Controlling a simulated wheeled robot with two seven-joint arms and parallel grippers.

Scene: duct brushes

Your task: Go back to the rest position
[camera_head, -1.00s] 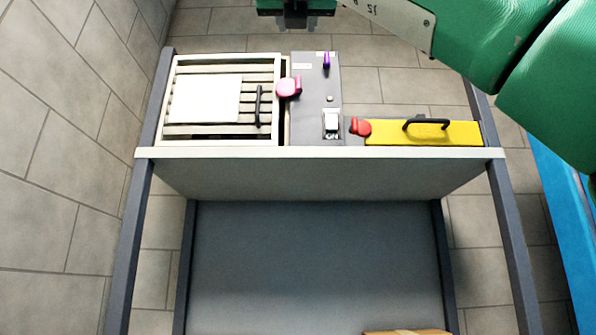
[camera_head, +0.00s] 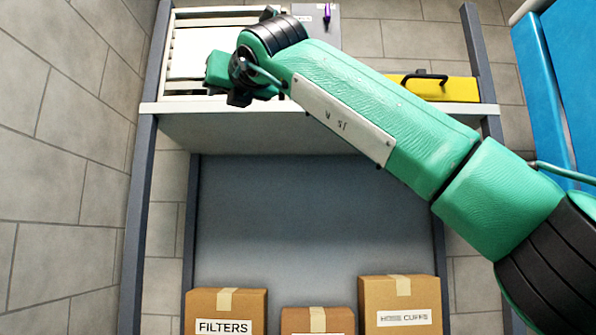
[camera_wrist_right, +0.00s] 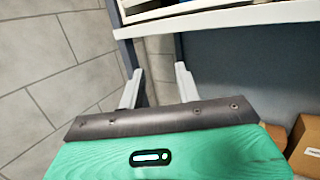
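My right arm comes in from the right in the head view. Its right gripper (camera_head: 236,80) hangs over the front left part of the bench top. In the right wrist view the two pale fingers of this gripper (camera_wrist_right: 158,85) stand apart with nothing between them, over floor and a dark bench leg. My left gripper is not in the head view. On the bench (camera_head: 160,107), the yellow lid (camera_head: 452,88) with a black handle and a small purple switch (camera_head: 327,13) show. The slatted frame with its white panel (camera_head: 187,55) is partly hidden by my right arm.
Cardboard boxes stand low under the bench: a FILTERS box (camera_head: 226,305), a middle box (camera_head: 318,319) and a CUFFS box (camera_head: 400,303). A blue object (camera_head: 548,90) is at the right.

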